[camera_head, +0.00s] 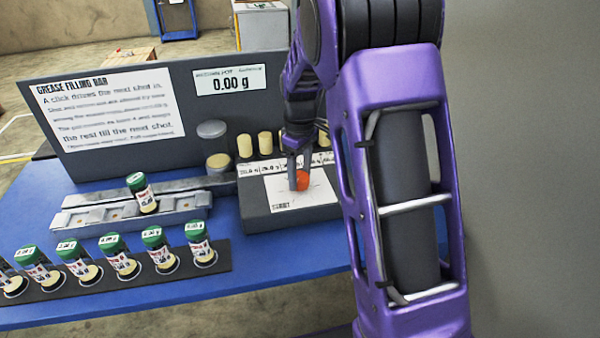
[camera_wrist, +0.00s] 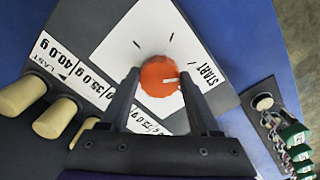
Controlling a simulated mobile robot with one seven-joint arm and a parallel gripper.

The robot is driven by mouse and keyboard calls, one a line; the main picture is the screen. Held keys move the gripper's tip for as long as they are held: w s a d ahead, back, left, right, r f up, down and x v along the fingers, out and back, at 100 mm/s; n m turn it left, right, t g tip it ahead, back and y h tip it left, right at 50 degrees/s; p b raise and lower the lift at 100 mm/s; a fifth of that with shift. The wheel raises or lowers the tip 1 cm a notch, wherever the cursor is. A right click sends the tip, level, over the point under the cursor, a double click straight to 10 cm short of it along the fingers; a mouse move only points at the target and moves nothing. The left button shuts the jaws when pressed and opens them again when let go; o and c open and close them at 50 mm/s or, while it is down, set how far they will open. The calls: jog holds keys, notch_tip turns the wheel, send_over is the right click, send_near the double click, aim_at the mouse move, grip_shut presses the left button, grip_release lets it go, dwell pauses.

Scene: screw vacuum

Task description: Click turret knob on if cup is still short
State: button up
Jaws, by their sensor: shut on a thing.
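The orange-red turret knob (camera_head: 302,180) sits on a white card on a dark grey block (camera_head: 262,215). In the wrist view the knob (camera_wrist: 159,76) lies between my two fingers, with a pale pointer mark on its right side. My gripper (camera_head: 297,168) comes down from above and is shut on the knob; it also shows in the wrist view (camera_wrist: 160,90). The word START (camera_wrist: 206,74) is printed on the card near the knob. A cup (camera_head: 142,193) with a green top and white label stands on the grey rail. The readout (camera_head: 229,83) shows 0.00 g.
Several green-topped cups (camera_head: 118,257) stand in a dark rack along the front left of the blue table (camera_head: 175,290). Several cream pegs (camera_head: 245,146) stand behind the knob block. A sign panel (camera_head: 109,110) rises at the back. My arm hides the right side.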

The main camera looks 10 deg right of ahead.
aim_at(299, 177)
jog(key=shift+r, duration=0.1)
jog(key=m+p, duration=0.2)
jog(key=m, duration=0.4)
jog(key=shift+p, duration=0.3)
jog(key=m+p, duration=0.1)
jog(key=m, duration=0.4)
jog(key=shift+a+p, duration=0.1)
jog(key=shift+p, duration=0.25)
jog(key=shift+m, duration=0.4)
jog(key=o, duration=1.4)
jog(key=shift+c, duration=0.2)
notch_tip(299, 177, up, 17)
jog(key=p, duration=0.2)
jog(key=shift+r, duration=0.15)
